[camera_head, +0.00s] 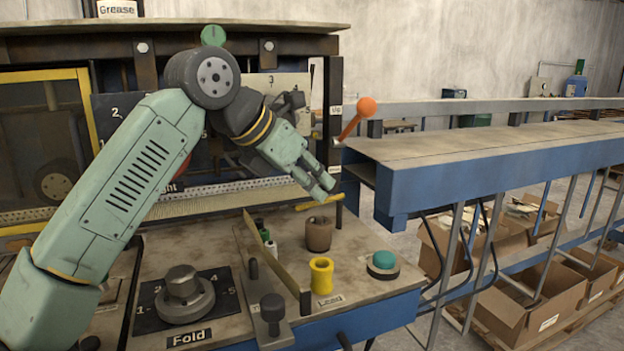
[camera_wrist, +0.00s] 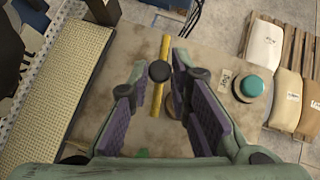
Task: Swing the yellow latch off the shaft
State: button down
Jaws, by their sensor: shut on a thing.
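The yellow latch (camera_head: 319,202) is a thin bar near the right end of the machine, just under my fingertips in the head view. In the wrist view the yellow latch (camera_wrist: 164,49) runs lengthwise between my fingers, with a dark round knob (camera_wrist: 159,71) over its middle. My gripper (camera_head: 325,186) reaches down to it from the upper left; in the wrist view my gripper (camera_wrist: 155,78) has its fingers on either side of the bar and is shut on it. The shaft and the latch's seat on it cannot be made out.
A lever with an orange ball (camera_head: 366,106) stands right of my gripper. Below are a brown pot (camera_head: 319,234), a yellow spool (camera_head: 321,275), a teal button (camera_head: 384,260) and a thin upright plate (camera_head: 271,251). A blue-edged conveyor (camera_head: 480,165) lies to the right.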

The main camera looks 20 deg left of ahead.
jog(key=shift+w+a+m+h, duration=0.2)
jog(key=shift+m+h, duration=0.1)
jog(key=shift+m, duration=0.1)
jog(key=c, duration=1.5)
grip_release()
jog(key=shift+s, duration=0.1)
jog(key=v, duration=1.2)
jog(key=shift+r, duration=0.1)
